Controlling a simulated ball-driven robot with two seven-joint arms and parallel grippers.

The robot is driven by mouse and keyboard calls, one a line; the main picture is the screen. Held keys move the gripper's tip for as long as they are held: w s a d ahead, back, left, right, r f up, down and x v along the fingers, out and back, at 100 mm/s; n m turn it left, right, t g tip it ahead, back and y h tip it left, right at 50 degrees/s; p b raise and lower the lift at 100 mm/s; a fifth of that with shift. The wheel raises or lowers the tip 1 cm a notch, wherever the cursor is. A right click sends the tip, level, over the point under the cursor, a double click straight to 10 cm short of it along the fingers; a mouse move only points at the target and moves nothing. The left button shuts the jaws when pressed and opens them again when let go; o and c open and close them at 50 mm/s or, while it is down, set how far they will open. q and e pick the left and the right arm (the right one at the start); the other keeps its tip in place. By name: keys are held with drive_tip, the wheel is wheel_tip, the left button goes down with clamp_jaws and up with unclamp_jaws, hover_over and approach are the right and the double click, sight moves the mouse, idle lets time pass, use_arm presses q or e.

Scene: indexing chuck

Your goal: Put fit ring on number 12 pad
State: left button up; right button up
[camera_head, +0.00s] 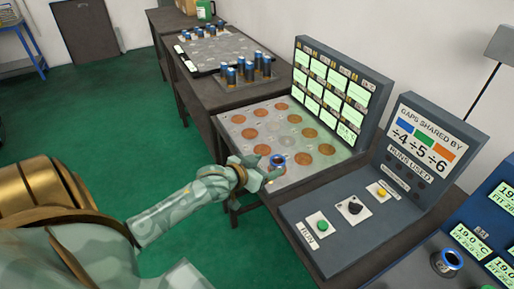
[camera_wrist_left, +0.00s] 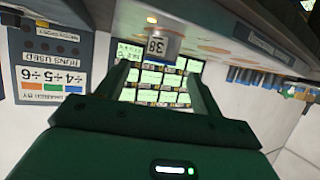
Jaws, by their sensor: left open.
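A ring piece (camera_head: 278,160) with a blue rim and dark centre stands on the front part of the light pad board (camera_head: 240,121), which carries several round copper-coloured pads. My left gripper (camera_head: 265,176) is open, just in front of the ring and apart from it or barely touching; I cannot tell which. In the left wrist view, which is upside down, a pale cylinder marked 38 (camera_wrist_left: 157,45) shows just beyond the open fingers of my left gripper (camera_wrist_left: 157,76). Pad numbers are too small to read. My right gripper is not in view.
A panel of green screens (camera_head: 334,88) rises behind the board. A console (camera_head: 345,215) with green, black and yellow controls stands at right, with a sign panel (camera_head: 424,148) behind it. Another blue-rimmed piece (camera_head: 447,261) is at lower right.

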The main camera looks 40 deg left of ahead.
use_arm(q)
drive_tip(key=shift+p+v, duration=0.3)
drive_tip(key=shift+v, duration=1.65)
